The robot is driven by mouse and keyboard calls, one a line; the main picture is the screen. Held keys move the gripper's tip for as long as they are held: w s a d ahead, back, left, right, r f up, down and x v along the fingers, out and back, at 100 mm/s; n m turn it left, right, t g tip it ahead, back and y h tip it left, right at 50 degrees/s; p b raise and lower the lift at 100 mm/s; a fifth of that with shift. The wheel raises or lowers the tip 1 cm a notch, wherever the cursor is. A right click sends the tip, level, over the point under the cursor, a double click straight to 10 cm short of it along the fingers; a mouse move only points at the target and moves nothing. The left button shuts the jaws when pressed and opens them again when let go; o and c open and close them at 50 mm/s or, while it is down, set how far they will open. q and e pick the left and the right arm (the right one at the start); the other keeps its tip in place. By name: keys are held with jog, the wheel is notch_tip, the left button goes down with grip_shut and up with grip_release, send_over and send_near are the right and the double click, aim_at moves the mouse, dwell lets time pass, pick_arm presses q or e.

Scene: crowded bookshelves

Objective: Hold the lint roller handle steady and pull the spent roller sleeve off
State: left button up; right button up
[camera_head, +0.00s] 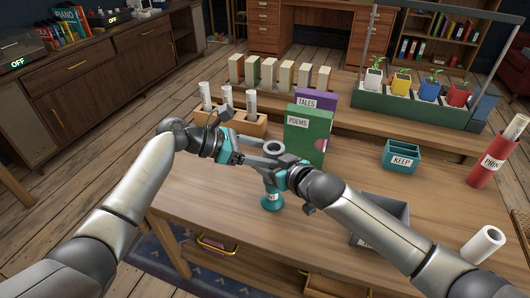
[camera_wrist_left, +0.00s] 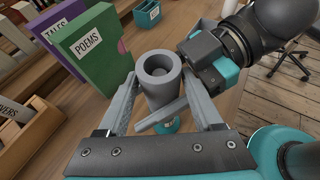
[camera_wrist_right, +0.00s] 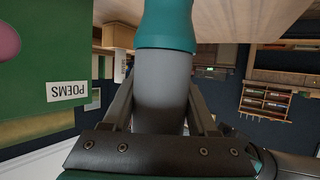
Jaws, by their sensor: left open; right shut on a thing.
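The lint roller stands upright on the table, with a teal lower part (camera_head: 271,200) and a grey hollow sleeve (camera_head: 274,147) on top. In the left wrist view the sleeve (camera_wrist_left: 159,72) shows its open upper end. My left gripper (camera_head: 262,152) is open, its fingers on both sides of the sleeve near its top. My right gripper (camera_head: 275,168) is shut on the grey part lower down, just above the teal part, as its wrist view (camera_wrist_right: 161,105) shows.
A green POEMS box (camera_head: 307,133) and purple TALES box (camera_head: 316,98) stand close behind. A wooden rack (camera_head: 236,122) holds white rolls at left. A grey bin (camera_head: 385,211), a white tube (camera_head: 482,244) and a teal KEEP box (camera_head: 400,156) are at right.

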pick_arm(q)
grip_shut()
dwell(0.8)
